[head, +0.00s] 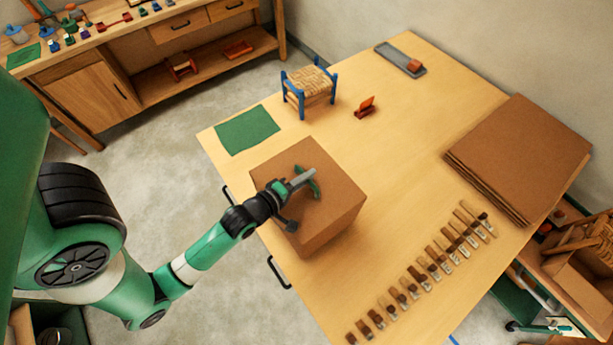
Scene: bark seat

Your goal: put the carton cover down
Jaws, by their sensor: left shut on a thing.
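The carton cover (335,200) is a plain brown box shape at the near left part of the wooden table. Its top and front sides show, and its underside is hidden. My left gripper (303,182) reaches in from the left over the top of the cover and is shut on it near the middle of the top. A small green curved piece shows at the fingertips. I cannot tell whether the cover touches the table or what is beneath it.
A small blue stool with a woven seat (309,84), a green mat (247,130) and a small red-orange stand (366,107) lie behind the cover. A brown cardboard stack (520,155) lies right. Several small samples (420,278) form a row at the front right. The table's middle is clear.

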